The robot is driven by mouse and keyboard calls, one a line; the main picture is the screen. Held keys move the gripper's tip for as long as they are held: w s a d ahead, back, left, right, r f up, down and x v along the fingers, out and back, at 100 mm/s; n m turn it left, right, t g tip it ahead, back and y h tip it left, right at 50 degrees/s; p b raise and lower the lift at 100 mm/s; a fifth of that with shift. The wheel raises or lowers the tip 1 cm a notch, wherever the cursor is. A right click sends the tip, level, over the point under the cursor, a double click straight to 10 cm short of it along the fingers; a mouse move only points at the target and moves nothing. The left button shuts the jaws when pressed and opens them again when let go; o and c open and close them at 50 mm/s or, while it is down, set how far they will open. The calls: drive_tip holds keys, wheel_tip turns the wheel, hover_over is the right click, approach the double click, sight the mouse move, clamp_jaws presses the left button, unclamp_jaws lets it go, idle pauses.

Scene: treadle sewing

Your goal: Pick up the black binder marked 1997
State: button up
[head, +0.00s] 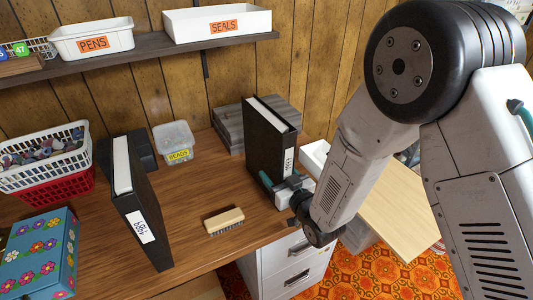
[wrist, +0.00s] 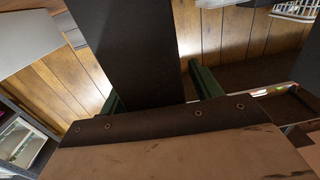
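Two black binders stand upright on the wooden table. The right one (head: 266,145) has a small white spine label, turned sideways and partly covered by my gripper; it seems to read 1997. The left one (head: 150,200) has a sideways label that looks like 1989. My gripper (head: 282,183) is at the front spine of the right binder, with teal fingers on either side. In the wrist view the dark binder (wrist: 128,50) stands between the green fingers of my gripper (wrist: 155,92). A gap shows beside the right finger; the left finger is close to the binder.
A wooden brush (head: 224,220) lies between the binders. A clear beads box (head: 175,141) and grey stacked boxes (head: 229,130) stand behind. Baskets (head: 45,158) and a flowered box (head: 38,255) are at left. A shelf (head: 140,50) with labelled bins is above.

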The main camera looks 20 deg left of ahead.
clamp_jaws()
drive_tip(key=shift+r, duration=0.1)
